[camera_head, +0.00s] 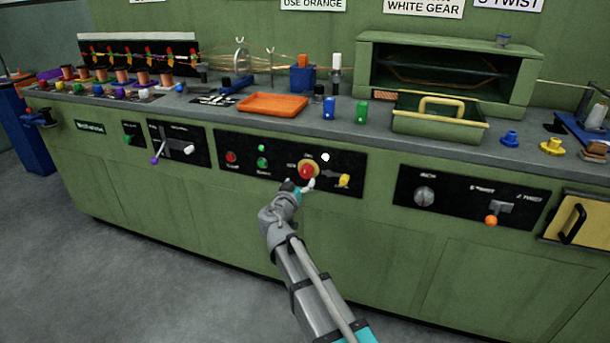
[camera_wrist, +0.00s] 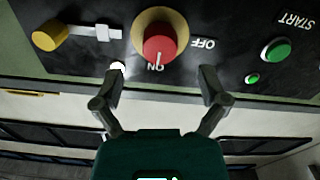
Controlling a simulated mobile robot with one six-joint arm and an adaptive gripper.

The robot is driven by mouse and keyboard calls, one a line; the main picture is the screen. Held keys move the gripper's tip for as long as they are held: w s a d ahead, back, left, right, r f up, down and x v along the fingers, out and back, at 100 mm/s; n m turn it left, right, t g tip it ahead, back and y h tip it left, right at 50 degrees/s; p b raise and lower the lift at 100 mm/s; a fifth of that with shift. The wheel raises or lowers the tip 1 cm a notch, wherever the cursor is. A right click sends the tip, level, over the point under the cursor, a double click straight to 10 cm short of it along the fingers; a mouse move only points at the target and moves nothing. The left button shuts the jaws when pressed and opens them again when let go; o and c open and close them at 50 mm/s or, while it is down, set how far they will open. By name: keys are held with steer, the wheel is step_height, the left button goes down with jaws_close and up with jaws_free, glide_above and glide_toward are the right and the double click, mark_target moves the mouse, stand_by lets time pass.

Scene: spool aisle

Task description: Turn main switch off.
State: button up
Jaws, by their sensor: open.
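The main switch is a red knob (camera_wrist: 160,42) on a yellow round plate (camera_wrist: 147,20), set in the black middle panel of the green bench. It also shows in the head view as a red knob (camera_head: 306,171). In the wrist view, which is upside down, its white pointer mark lies toward the ON label (camera_wrist: 155,67); the OFF label (camera_wrist: 203,43) is to its right. My gripper (camera_wrist: 162,78) is open and empty, its two fingers apart on either side of the knob's line, short of it. In the head view my gripper (camera_head: 298,187) is just below the knob.
A lit white lamp (camera_wrist: 117,67) is close to one finger. A yellow-knobbed lever (camera_wrist: 50,35) is beside the switch. The green START button (camera_wrist: 277,50) and a red button (camera_head: 231,157) are on the other side. The floor in front is clear.

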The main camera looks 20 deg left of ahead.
mark_target(305, 174)
steer(key=shift+w, duration=2.35)
steer(key=c, duration=1.1)
steer(key=shift+c, duration=0.2)
